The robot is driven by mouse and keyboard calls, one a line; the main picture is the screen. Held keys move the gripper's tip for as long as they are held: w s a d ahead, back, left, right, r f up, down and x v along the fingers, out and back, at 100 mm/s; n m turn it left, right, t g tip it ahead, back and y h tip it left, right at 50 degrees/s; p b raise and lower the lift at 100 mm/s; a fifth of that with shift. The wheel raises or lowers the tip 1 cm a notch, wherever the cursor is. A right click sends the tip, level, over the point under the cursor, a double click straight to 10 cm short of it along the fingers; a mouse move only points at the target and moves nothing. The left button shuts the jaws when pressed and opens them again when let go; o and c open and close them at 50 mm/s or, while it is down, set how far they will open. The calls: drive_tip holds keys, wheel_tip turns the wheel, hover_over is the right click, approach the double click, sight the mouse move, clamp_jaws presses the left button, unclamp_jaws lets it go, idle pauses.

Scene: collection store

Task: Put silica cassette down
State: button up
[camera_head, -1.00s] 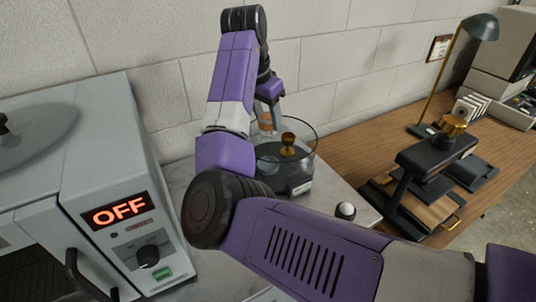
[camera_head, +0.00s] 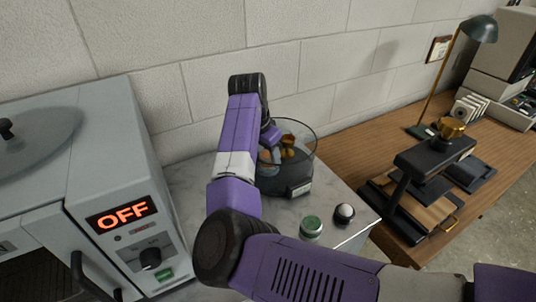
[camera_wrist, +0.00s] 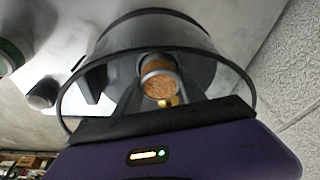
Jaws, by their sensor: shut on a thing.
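My gripper (camera_wrist: 158,92) is shut on the silica cassette (camera_wrist: 159,84), a round grey-rimmed piece with orange beads. In the wrist view the cassette sits between the two fingers, framed by the rim of the clear glass vessel (camera_wrist: 254,85). In the head view the glass vessel (camera_head: 312,158) stands on a dark base on the marble top. My gripper reaches into or just over its opening; the exact height of the cassette is hard to tell.
A grey oven (camera_head: 110,170) with a lit OFF display stands at left. A green-topped round item (camera_head: 311,227) and a dark knob with a white top (camera_head: 344,213) sit in front of the vessel. A black press (camera_head: 432,160) and a lamp (camera_head: 480,30) stand on the wooden table at right.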

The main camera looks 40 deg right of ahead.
drive_tip(key=shift+f, duration=0.3)
drive_tip(key=o, duration=1.4)
drive_tip(key=shift+r, duration=0.1)
drive_tip(key=shift+r, duration=0.3)
drive_tip(key=b+v, duration=0.1)
drive_tip(key=v, duration=1)
drive_tip(key=shift+r+b, duration=0.3)
drive_tip(key=shift+r, duration=0.1)
drive_tip(key=shift+a, duration=0.1)
